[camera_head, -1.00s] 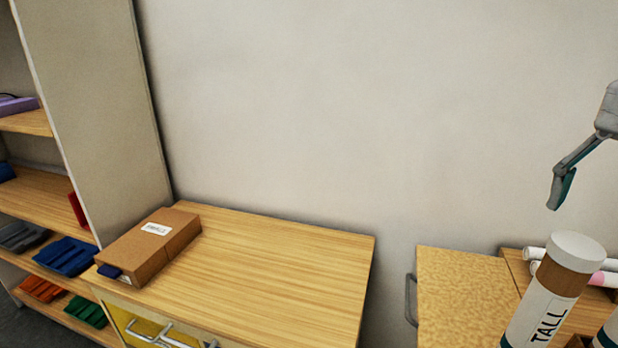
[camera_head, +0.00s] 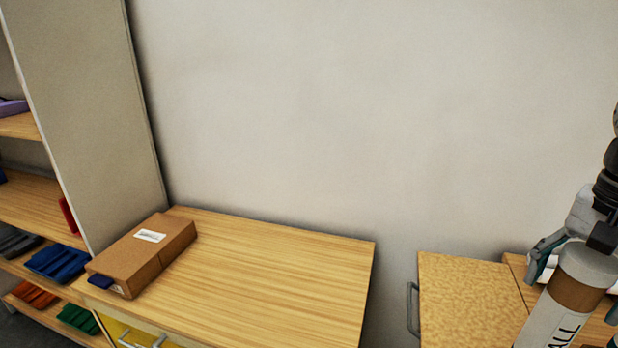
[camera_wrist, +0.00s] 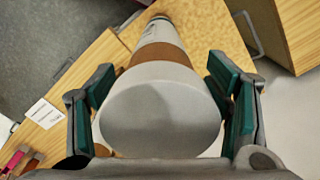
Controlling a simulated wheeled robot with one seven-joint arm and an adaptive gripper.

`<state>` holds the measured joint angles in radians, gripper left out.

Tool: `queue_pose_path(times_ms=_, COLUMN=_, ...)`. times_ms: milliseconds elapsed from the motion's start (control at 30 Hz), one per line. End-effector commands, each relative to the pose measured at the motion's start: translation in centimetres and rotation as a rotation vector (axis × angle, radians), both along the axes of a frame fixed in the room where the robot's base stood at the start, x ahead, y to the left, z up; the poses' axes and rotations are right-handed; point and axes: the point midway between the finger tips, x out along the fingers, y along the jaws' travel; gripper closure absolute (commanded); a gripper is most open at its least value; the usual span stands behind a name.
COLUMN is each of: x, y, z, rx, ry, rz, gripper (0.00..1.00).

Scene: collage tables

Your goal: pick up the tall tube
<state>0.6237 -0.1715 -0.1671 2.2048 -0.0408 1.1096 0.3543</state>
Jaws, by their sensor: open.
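The tall tube (camera_head: 566,300) stands at the lower right of the head view. It has a light grey cap, a brown band and a white label on which "ALL" shows. My gripper (camera_head: 570,255) is at the tube's top, with one finger seen just left of the cap. In the wrist view the tube's cap (camera_wrist: 160,115) fills the space between the green-padded fingers of my gripper (camera_wrist: 162,100). The fingers are apart, one on each side of the cap, with a narrow gap visible on the right. The tube's lower end is hidden in the head view.
A cork-like board top (camera_head: 465,295) lies left of the tube. A wooden table (camera_head: 270,275) with a brown box (camera_head: 145,255) stands at the left centre. A shelf unit (camera_head: 85,110) is at far left. A white wall (camera_head: 370,110) closes the back.

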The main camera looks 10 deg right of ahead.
Motion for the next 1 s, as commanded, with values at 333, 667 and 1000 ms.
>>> queue_pose_path(times_ms=333, x=-0.01, y=0.01, z=-0.82, rx=0.0, ry=0.0, rz=0.0, gripper=0.3)
queue_pose_path(times_ms=667, x=0.0, y=0.0, z=-0.8, rx=0.0, ry=0.0, rz=0.0, gripper=0.93)
queue_pose_path(times_ms=1000, x=0.01, y=-0.02, z=-0.75, rx=0.0, ry=-0.001, rz=0.0, gripper=0.93)
